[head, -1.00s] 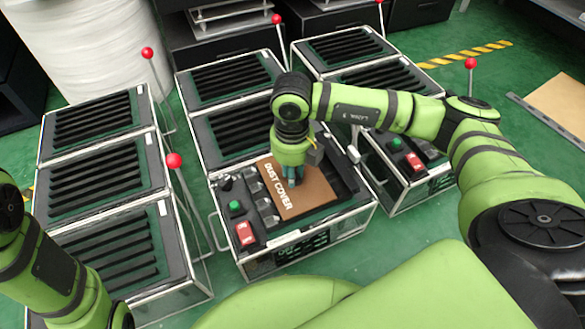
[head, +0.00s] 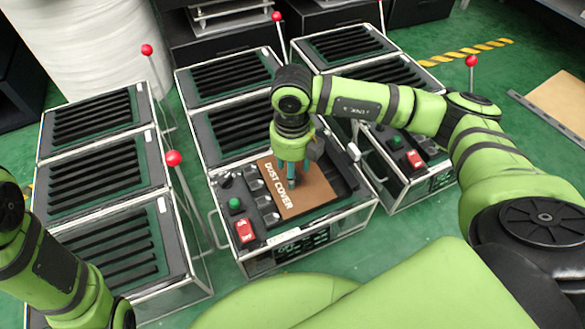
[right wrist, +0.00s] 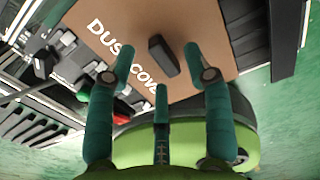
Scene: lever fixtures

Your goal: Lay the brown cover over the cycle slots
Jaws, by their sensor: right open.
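The brown cover (head: 314,190), lettered "DUST COVER", lies flat on the front part of the middle fixture (head: 290,234), beside the green and red buttons. It also shows in the right wrist view (right wrist: 203,22), with a small dark handle (right wrist: 163,56) standing on it. My right gripper (head: 291,184) points down over the cover. In the right wrist view its teal fingers (right wrist: 200,65) are spread to either side of the handle, apart from it. The slots under the cover are hidden. My left arm is at the left edge, and its gripper is out of the picture.
Slotted fixtures stand left (head: 105,190) and right (head: 375,73) of the middle one. Levers with red knobs (head: 173,158) rise between them. A green button (head: 235,204) and a red switch (head: 244,231) sit left of the cover.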

